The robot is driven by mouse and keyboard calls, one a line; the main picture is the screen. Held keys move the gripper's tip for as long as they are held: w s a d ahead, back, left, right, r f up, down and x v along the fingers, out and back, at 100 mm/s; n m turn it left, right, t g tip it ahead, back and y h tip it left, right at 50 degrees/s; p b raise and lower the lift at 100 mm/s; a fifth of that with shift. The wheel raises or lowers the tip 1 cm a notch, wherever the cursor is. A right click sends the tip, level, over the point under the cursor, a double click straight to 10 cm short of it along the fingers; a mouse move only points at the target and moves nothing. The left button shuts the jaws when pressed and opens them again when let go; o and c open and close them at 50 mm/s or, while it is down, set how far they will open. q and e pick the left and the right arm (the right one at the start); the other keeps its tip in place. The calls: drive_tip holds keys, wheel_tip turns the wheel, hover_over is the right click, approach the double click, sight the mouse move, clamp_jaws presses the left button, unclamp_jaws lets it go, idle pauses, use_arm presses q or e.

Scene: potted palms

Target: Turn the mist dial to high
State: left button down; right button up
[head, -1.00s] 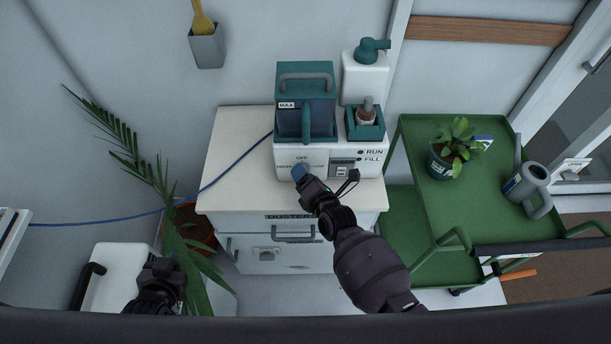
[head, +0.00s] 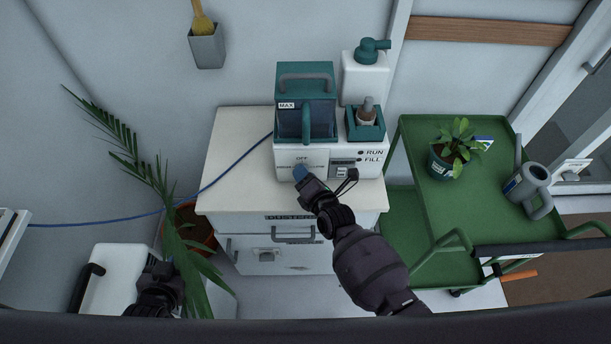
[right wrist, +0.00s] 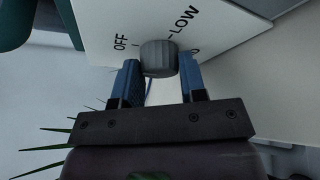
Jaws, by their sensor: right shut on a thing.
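The mister (head: 285,170) is a white unit with a teal tank on top, standing on a white cabinet. Its grey ribbed mist dial (right wrist: 158,58) shows in the right wrist view, with OFF and LOW printed around it and another label partly hidden. My right gripper (head: 300,174) reaches the front panel in the head view and hides the dial there. In the right wrist view its two blue fingers (right wrist: 158,80) are shut on the dial from both sides. The dial's setting is not clear. My left gripper (head: 162,270) is low at the left, its fingers unclear.
A green cart (head: 415,150) with a potted plant (head: 447,160) and a grey watering can (head: 527,185) stands at the right. A palm (head: 170,215) leans near my left gripper. A blue hose (head: 215,180) crosses the cabinet top (head: 235,150), which is mostly clear at left.

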drive_tip(key=m+b, duration=0.1)
drive_tip(key=m+t+y+b, duration=0.1)
drive_tip(key=m+b, duration=0.1)
drive_tip(key=shift+f+m, duration=0.3)
drive_tip(key=shift+f, duration=0.1)
drive_tip(key=shift+m+t+y+b, duration=0.4)
drive_tip(key=shift+m+t+b, duration=0.25)
drive_tip(key=shift+m, duration=0.25)
drive_tip(key=shift+r, duration=0.1)
drive_tip(key=o, duration=0.9)
